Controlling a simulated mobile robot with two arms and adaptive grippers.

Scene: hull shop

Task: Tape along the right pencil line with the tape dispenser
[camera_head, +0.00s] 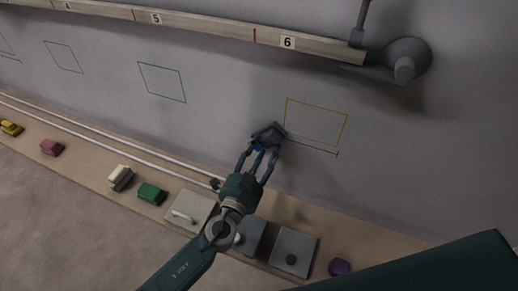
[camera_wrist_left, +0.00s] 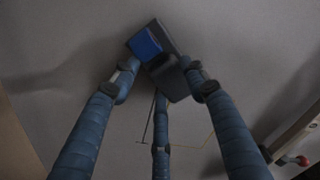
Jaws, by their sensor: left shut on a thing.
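The tape dispenser (camera_head: 268,133) is a dark grey block with a blue part, which shows in the left wrist view (camera_wrist_left: 147,43). My left gripper (camera_head: 260,150) is shut on it, its blue-sleeved fingers around the body. The dispenser is at the grey wall, tilted in the picture; I cannot tell whether it touches. A thin dark pencil line (camera_head: 312,147) with a short end tick runs right from near the dispenser, below a yellow outlined rectangle (camera_head: 316,122). Its end near the dispenser is hidden. In the left wrist view the line (camera_wrist_left: 148,120) runs down from the dispenser. My right gripper is out of view.
A numbered rail (camera_head: 215,27) crosses the wall above, with a round grey fixture (camera_head: 405,60) at its right end. Below, a ledge holds a green block (camera_head: 152,194), a pale plate (camera_head: 190,210), a grey plate (camera_head: 293,250) and a purple piece (camera_head: 340,267). The wall right of the dispenser is clear.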

